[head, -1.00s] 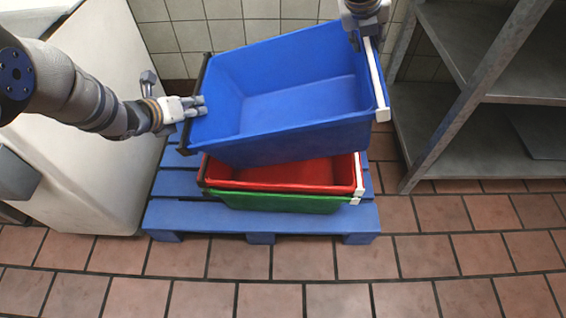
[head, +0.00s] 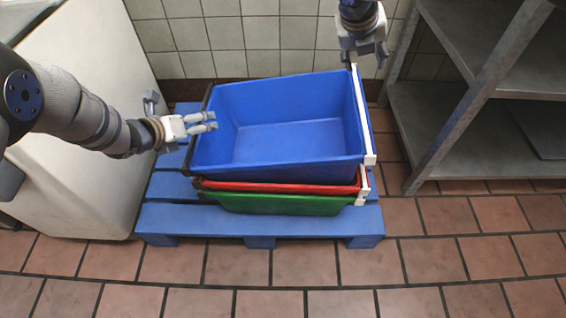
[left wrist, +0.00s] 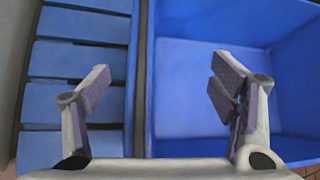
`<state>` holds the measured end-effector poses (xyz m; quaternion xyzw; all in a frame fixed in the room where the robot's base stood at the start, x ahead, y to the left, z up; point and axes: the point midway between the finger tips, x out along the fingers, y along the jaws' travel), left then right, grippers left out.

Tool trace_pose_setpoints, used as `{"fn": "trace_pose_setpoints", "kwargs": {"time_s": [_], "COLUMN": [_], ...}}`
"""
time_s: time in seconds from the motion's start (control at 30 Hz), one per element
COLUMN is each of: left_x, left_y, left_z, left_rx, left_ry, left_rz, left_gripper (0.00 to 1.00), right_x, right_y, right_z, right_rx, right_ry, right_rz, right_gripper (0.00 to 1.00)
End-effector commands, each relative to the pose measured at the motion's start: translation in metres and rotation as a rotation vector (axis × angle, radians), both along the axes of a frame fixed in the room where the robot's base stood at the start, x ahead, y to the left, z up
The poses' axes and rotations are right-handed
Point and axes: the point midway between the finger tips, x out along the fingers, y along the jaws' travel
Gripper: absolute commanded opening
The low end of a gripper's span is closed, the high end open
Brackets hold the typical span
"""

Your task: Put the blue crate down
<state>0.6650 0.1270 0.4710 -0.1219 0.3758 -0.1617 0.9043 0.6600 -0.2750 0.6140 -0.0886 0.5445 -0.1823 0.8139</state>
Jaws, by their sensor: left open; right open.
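The blue crate (head: 285,150) sits on top of a red crate (head: 280,187) and a green crate (head: 285,204), stacked on a blue pallet (head: 190,222). My left gripper (head: 212,122) is open at the crate's left rim, with fingers over the inside. In the left wrist view my left gripper (left wrist: 158,85) has its fingers spread on either side of the blue crate's rim (left wrist: 140,80). My right gripper (head: 364,55) is open above the crate's far right corner and looks clear of it.
A white cabinet (head: 90,190) stands close on the left. Grey metal shelves (head: 450,125) stand on the right. A tiled wall (head: 230,45) is behind the pallet. The tiled floor (head: 300,265) in front is clear.

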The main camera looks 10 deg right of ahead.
Motion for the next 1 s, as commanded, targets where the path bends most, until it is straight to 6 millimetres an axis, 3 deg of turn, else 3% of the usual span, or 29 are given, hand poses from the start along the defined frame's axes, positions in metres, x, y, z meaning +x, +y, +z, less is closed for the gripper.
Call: {"fn": "trace_pose_setpoints", "kwargs": {"time_s": [0.33, 0.7, 1.0], "left_x": [-0.005, -0.063, -0.081], "left_y": [0.003, 0.037, 0.046], "left_z": [0.005, 0.063, 0.078], "left_rx": [0.001, 0.003, 0.001], "left_ry": [0.001, -0.001, -0.001], "left_rz": [-0.001, 0.000, -0.002], "left_gripper": [0.80, 0.80, 0.80], "right_x": [0.000, 0.000, 0.000], "right_y": [0.000, 0.000, 0.000], "right_z": [0.000, 0.000, 0.000], "right_rx": [0.001, 0.001, 0.000], "right_ry": [0.001, 0.001, 0.001], "right_rz": [-0.001, -0.001, 0.000], "right_gripper": [0.47, 0.47, 0.47]}}
